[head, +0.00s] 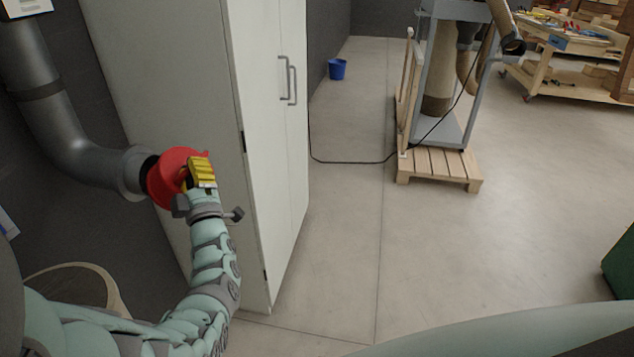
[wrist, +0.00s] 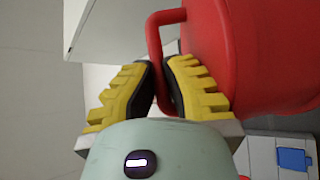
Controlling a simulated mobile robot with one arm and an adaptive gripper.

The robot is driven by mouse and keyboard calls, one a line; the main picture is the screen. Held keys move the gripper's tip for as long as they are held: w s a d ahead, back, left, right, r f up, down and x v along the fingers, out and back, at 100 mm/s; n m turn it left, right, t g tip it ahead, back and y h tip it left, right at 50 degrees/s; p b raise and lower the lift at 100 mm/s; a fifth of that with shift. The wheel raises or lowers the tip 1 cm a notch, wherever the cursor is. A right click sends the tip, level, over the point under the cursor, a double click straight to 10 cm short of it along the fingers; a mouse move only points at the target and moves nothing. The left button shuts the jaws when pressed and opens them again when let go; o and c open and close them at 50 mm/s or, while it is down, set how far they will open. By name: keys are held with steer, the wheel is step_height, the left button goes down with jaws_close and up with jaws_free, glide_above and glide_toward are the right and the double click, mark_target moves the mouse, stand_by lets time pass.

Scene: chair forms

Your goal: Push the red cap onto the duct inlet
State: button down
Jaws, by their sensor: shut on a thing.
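The red cap (head: 169,176) is at the open end of the grey duct (head: 110,168) on the left in the head view. A dark band shows between the cap and the duct's flared inlet (head: 133,171); I cannot tell how far the cap is seated. My gripper (head: 201,172) is at the cap's right side. In the wrist view my gripper (wrist: 160,88) has its yellow fingers shut on the cap's loop handle, and the cap body (wrist: 255,50) fills the upper right. The far side of the cap and the duct mouth are hidden there.
A tall white cabinet (head: 215,80) stands close behind and right of my gripper. A black cable (head: 345,162) lies on the floor. A wooden pallet (head: 440,170) bears a grey machine. A blue bucket (head: 337,69) stands at the back. The floor in the middle is clear.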

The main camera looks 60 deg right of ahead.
steer(key=shift+w+a+r+m+h+b, duration=0.15)
steer(key=shift+r+m+h+b, duration=0.15)
steer(key=shift+m+h+b, duration=0.35)
steer(key=shift+w+a+r+m+h+b, duration=0.1)
steer(key=shift+r+m+h+b, duration=0.3)
steer(key=shift+m+b, duration=0.45)
steer(key=shift+w+r+m+h, duration=0.1)
steer(key=shift+w+m+h, duration=0.15)
steer(key=shift+m, duration=0.05)
steer(key=shift+s+m+h+b, duration=0.2)
steer(key=shift+m+h+b, duration=0.2)
steer(key=shift+b, duration=0.25)
steer(key=shift+d, duration=0.1)
steer(key=shift+m+g+h+b, duration=0.3)
steer(key=shift+m+h+b, duration=0.15)
steer(key=shift+m, duration=0.15)
steer(key=shift+s+r+m+g+h+b, duration=0.1)
steer(key=shift+r+m+g+h+b, duration=0.15)
steer(key=shift+m+g+h+b, duration=0.55)
steer(key=shift+w+r+m+g+h+b, duration=0.15)
steer(key=shift+m+g+h+b, duration=0.25)
steer(key=shift+m+h+b, duration=0.75)
steer(key=shift+s+r+m+g+h+b, duration=0.25)
steer(key=shift+m+g+h+b, duration=0.35)
steer(key=shift+m, duration=0.75)
